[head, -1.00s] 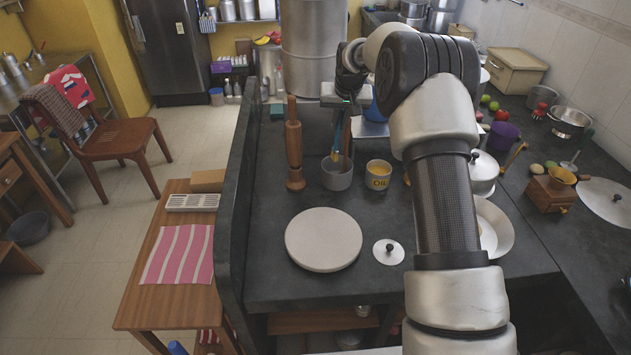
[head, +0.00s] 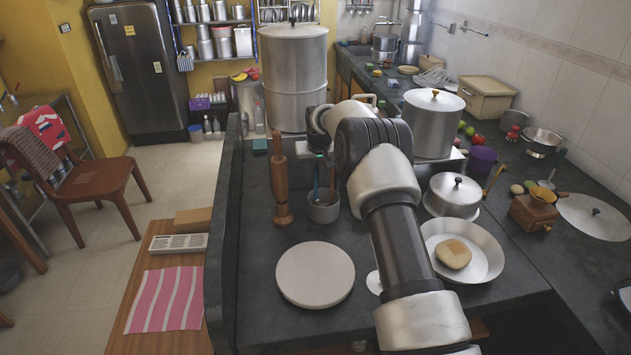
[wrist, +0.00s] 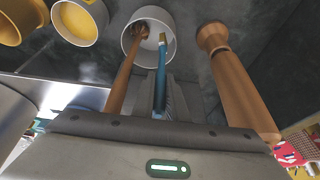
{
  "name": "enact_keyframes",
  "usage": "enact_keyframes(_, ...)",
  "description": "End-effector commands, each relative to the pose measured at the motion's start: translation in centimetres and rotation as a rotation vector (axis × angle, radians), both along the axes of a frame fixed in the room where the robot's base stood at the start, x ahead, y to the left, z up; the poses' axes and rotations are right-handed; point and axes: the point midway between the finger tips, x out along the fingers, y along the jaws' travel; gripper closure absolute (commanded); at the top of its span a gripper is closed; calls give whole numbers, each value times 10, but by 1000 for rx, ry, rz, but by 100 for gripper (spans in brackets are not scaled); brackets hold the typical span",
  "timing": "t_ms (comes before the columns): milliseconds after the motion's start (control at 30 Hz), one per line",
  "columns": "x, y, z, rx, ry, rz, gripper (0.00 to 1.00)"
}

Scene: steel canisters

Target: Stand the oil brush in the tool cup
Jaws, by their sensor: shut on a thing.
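The oil brush has a blue handle (wrist: 161,82) and a pale tip, which lies within the tool cup's opening in the wrist view. I cannot tell whether the tip touches the bottom. The tool cup (head: 323,211) is a small grey metal pot standing on the dark counter; its rim also shows in the wrist view (wrist: 126,39). A wooden-handled tool (wrist: 124,78) leans in the same cup, left of the brush. My gripper (head: 319,163) is above the cup, shut on the brush handle, which looks near upright in the head view (head: 317,180).
A yellow-filled pot (wrist: 79,20) stands on the cup's other side. A pale round board (head: 315,275) lies in front. A large steel canister (head: 292,75) stands behind.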

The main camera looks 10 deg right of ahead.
Motion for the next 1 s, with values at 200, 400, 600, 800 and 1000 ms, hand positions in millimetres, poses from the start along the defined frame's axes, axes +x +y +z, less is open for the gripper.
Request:
enact_keyframes(200, 0, 0, -24, 0, 1, -1, 100)
enact_keyframes(400, 0, 0, -24, 0, 1, -1, 100)
enact_keyframes(600, 0, 0, -26, 0, 1, 0, 74)
enact_keyframes(800, 0, 0, -26, 0, 1, 0, 69)
enact_keyframes(1000, 0, 0, -20, 1, 0, -1, 69)
